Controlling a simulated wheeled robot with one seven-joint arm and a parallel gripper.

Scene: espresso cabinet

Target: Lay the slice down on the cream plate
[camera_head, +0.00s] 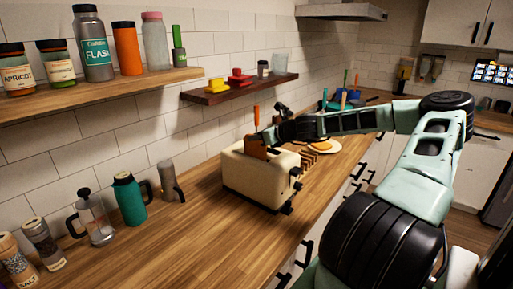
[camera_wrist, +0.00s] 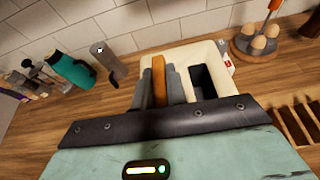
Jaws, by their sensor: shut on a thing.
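A brown bread slice (camera_head: 255,147) stands upright at the top of the cream toaster (camera_head: 250,182). My gripper (camera_head: 264,139) is at the toaster's near-end slot, shut on the slice. In the wrist view the slice (camera_wrist: 159,80) shows edge-on between the grey fingers (camera_wrist: 174,86), over one slot, and the other slot (camera_wrist: 203,82) looks dark and empty. I cannot tell how much of the slice is still inside the toaster. A pale plate (camera_head: 333,150) with something orange-brown on it lies on the counter beyond the toaster, partly hidden by my arm.
A wooden rack (camera_head: 308,158) stands between toaster and plate. An egg holder (camera_wrist: 262,42) is behind the toaster in the wrist view. A green flask (camera_head: 129,198), French press (camera_head: 93,220) and grey mill (camera_head: 171,181) stand left along the wall. The front counter is clear.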

